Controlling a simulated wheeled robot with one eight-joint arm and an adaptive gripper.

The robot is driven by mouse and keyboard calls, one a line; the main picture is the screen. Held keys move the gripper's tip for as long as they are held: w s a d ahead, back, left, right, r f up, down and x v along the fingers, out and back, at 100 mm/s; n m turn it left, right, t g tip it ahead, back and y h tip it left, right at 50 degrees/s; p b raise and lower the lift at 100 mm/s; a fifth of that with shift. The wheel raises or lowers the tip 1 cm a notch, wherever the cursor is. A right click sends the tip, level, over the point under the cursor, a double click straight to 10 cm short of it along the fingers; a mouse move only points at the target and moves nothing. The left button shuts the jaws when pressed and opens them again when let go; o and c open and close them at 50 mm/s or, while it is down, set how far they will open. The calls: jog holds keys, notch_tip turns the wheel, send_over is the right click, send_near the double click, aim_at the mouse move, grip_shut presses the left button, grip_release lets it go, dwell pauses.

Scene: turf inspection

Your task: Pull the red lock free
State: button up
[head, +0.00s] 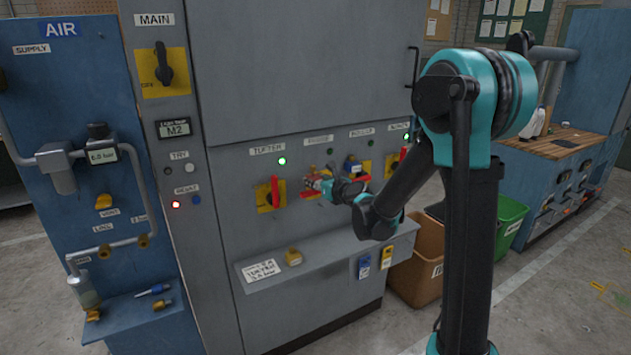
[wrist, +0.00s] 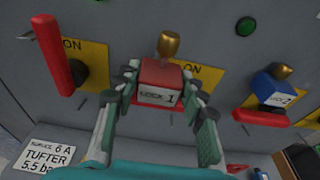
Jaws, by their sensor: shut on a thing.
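The red lock (wrist: 160,80), labelled LOCK 1, is in the middle of the wrist view. A brass-coloured piece sticks up from its top, in front of a yellow ON plate. My gripper (wrist: 158,92) has a finger on each side of the red lock and is shut on it. In the head view my gripper (head: 329,187) is at the panel's second switch from the left and covers much of the lock. A red bar shows just below the lock in the wrist view. Whether the lock is still hooked through the switch cannot be told.
To the right hangs a blue lock (wrist: 273,90) labelled LOCK 2. To the left a red switch handle (wrist: 52,55) stands out upright. A brown bin (head: 418,270) and green bin (head: 510,222) stand right.

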dwell(0.3)
jog(key=v, duration=0.3)
jog(key=f+v, duration=0.1)
jog(key=v, duration=0.1)
dwell(0.4)
